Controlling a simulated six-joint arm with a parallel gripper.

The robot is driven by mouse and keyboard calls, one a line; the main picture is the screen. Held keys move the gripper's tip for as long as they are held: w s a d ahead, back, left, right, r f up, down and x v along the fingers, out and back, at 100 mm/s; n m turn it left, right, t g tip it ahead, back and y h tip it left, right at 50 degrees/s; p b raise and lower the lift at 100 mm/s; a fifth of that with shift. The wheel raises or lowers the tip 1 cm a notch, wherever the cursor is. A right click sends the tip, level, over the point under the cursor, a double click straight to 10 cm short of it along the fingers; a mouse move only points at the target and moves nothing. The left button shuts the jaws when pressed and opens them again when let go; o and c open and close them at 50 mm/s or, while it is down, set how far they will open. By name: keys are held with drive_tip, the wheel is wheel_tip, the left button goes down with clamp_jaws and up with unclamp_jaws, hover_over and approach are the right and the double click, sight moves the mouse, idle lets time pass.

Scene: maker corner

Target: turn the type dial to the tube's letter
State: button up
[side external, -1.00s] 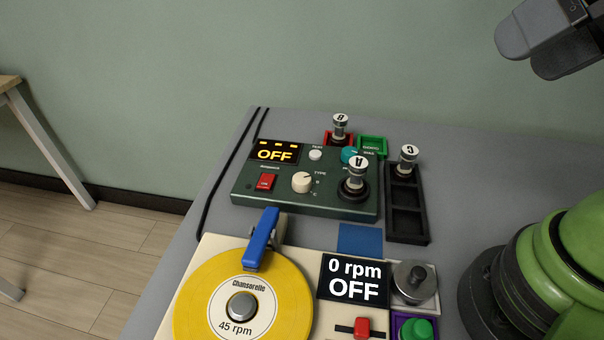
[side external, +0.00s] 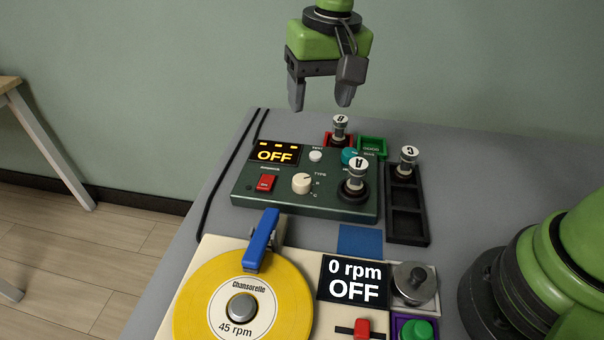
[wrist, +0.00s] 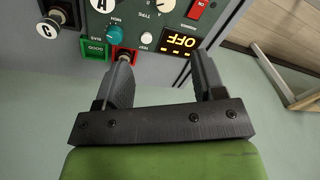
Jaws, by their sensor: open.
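The green tube tester (side external: 276,191) sits on the grey table; its display (side external: 277,152) reads OFF. Its cream type dial (side external: 302,183) is at the front middle, with letters beside it partly legible; it also shows at the top of the wrist view (wrist: 165,5). A tube marked A (side external: 356,176) stands upright in the tester's socket, right of the dial. My gripper (side external: 321,104) is open and empty, above and behind the tester. In the wrist view its fingers (wrist: 162,75) point toward the tester's back edge.
A tube marked B (side external: 340,127) stands in a red tray, beside a green tray (side external: 373,145). A tube marked C (side external: 407,160) stands in a black rack (side external: 407,226). A record player (side external: 205,249) with a yellow disc is in front. A red switch (side external: 266,183) sits left of the dial.

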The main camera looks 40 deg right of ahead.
drive_tip(key=g, duration=0.1)
hover_over(303, 179)
wheel_tip(303, 179, down, 7)
drive_tip(key=shift+h, duration=0.3)
wheel_tip(303, 179, down, 9)
drive_tip(key=shift+f, duration=0.1)
drive_tip(key=shift+c, duration=0.4)
drive_tip(key=c, duration=0.8)
drive_tip(key=shift+c, duration=0.2)
drive_tip(key=shift+n, duration=0.4)
drive_tip(key=n, duration=0.5)
drive_tip(key=shift+n, duration=0.3)
drive_tip(key=n, duration=0.5)
drive_tip(key=shift+n, duration=0.3)
